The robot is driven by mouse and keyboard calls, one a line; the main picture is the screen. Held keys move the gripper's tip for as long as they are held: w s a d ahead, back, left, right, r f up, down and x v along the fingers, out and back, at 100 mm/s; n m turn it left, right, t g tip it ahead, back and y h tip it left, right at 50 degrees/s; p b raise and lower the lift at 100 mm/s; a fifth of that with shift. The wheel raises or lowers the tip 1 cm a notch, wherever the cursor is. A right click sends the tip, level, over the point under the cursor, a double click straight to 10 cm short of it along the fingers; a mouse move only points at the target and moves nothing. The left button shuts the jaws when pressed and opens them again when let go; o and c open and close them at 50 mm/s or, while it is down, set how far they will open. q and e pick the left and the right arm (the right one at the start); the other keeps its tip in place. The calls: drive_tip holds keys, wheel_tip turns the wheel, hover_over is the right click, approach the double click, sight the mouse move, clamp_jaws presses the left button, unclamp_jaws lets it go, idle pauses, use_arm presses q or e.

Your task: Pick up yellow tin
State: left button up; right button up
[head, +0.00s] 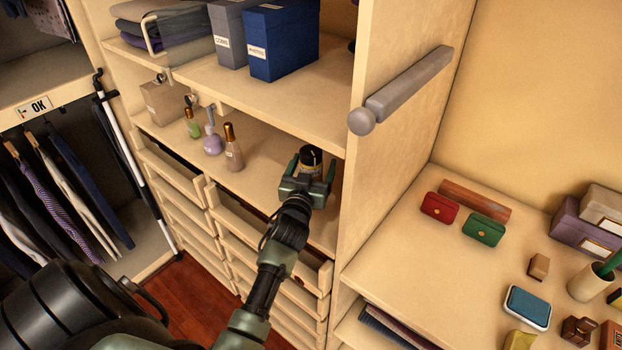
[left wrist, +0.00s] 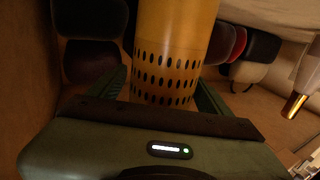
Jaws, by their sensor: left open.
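The yellow tin (head: 311,157) stands on the middle shelf, near its right upright. In the head view its black top and a little of its yellowish side show; the rest is hidden by my gripper. In the left wrist view the tin (left wrist: 175,35) is a yellow cylinder with rows of dark holes. My left gripper (head: 307,182) is open at the tin, with one finger on each side of it. In the left wrist view the left gripper (left wrist: 162,88) has the tin between its fingers; whether they touch it I cannot tell. My right gripper is not in view.
Green, lilac and brown bottles (head: 234,148) and a cardboard box (head: 165,101) stand left on the same shelf. The shelf above holds a blue box (head: 283,42). A grey rail (head: 408,88) juts from the upright panel. Open drawers (head: 262,228) lie below.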

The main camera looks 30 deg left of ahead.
use_arm(q)
drive_tip(key=shift+s, duration=0.1)
drive_tip(key=c, duration=1.7)
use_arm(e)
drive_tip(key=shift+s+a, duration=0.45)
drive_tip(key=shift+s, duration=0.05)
use_arm(q)
drive_tip(key=shift+r, duration=0.15)
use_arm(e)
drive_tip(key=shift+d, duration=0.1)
